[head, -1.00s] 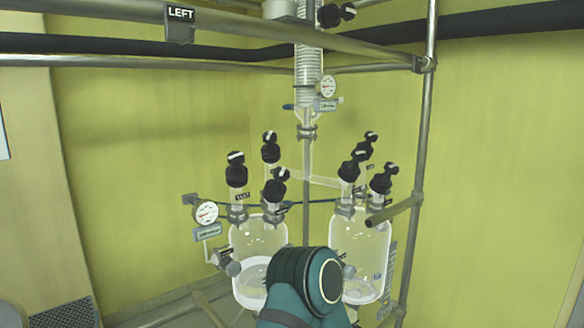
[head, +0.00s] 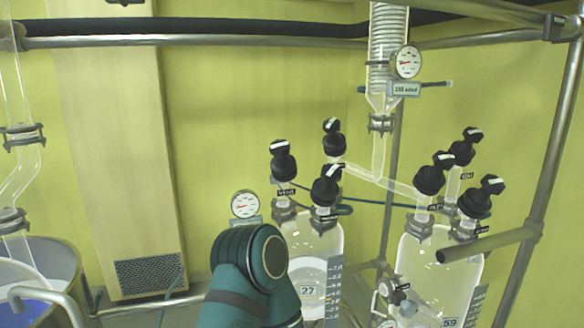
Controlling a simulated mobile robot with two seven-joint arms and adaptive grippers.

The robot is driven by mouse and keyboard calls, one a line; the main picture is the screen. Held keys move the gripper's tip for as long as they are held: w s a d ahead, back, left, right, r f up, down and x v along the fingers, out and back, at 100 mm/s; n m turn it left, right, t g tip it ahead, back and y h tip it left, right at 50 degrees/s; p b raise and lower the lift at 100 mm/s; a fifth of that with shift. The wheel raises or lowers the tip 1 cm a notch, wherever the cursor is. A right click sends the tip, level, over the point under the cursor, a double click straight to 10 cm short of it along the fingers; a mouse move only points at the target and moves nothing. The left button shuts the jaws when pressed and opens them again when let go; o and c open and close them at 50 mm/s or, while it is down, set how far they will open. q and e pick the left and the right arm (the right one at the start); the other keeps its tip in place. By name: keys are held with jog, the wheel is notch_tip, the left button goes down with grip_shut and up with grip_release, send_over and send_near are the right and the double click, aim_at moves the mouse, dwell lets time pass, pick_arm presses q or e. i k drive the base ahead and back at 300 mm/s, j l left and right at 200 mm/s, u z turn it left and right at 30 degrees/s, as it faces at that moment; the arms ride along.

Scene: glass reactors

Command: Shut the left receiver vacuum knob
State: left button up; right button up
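The left receiver (head: 325,238) is a clear glass vessel at the centre in the head view. Black knobs with white marks stand on its top: a left one (head: 283,162), a back one (head: 334,138) and a front one (head: 326,186). A small tag under the left knob seems to read VENT; I cannot read a vacuum label on the others. A teal link of my own arm stands in front of the vessel's lower left side, below the knobs. Neither gripper shows.
The right receiver (head: 450,270) stands close by, with several similar knobs. A round gauge (head: 245,205) is left of the left receiver; another gauge (head: 406,62) hangs by the glass coil. Metal frame bars (head: 545,180) run along the right. A large vessel (head: 60,262) sits at far left.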

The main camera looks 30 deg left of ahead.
aim_at(330, 176)
jog(key=i+l+u, duration=0.1)
jog(key=u, duration=0.35)
jog(key=i+l+u, duration=0.15)
jog(key=u, duration=0.25)
jog(key=i+l+u, duration=0.1)
jog(key=l+u, duration=0.15)
jog(key=u, duration=0.2)
